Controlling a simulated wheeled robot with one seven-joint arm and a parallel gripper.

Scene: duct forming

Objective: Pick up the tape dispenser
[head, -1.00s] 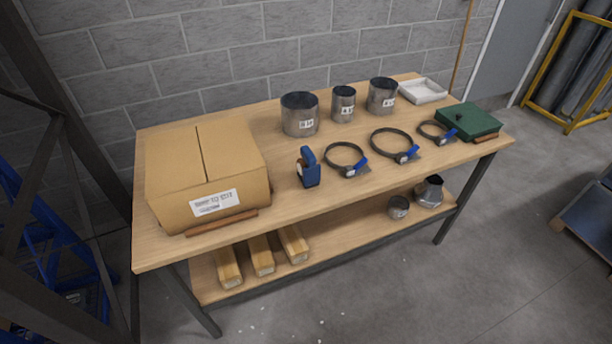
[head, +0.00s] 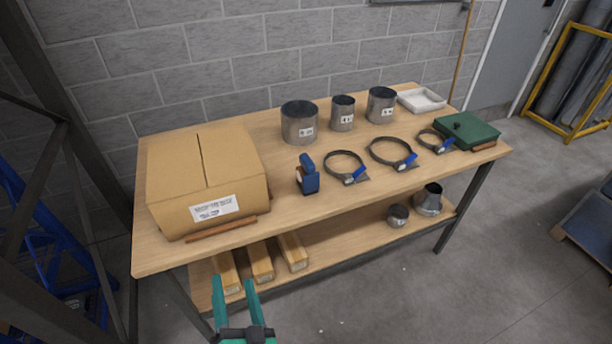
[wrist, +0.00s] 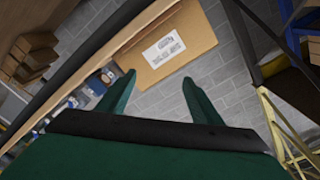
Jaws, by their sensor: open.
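The blue tape dispenser (head: 308,177) stands on the workbench top (head: 250,243), right of the large cardboard box and left of the clamp rings. My gripper (head: 234,282) has teal fingers, spread apart with nothing between them. It is low in front of the bench, at the lower shelf's front edge in the picture, well apart from the dispenser. In the wrist view my gripper's fingers (wrist: 155,98) point towards the cardboard box. Small blue things show left of the fingers there, but I cannot tell which one is the dispenser.
The cardboard box (head: 208,180) fills the bench's left end. Metal duct pieces (head: 300,123) stand at the back. Clamp rings (head: 345,167), a green case (head: 467,131) and a white tray (head: 421,100) lie to the right.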

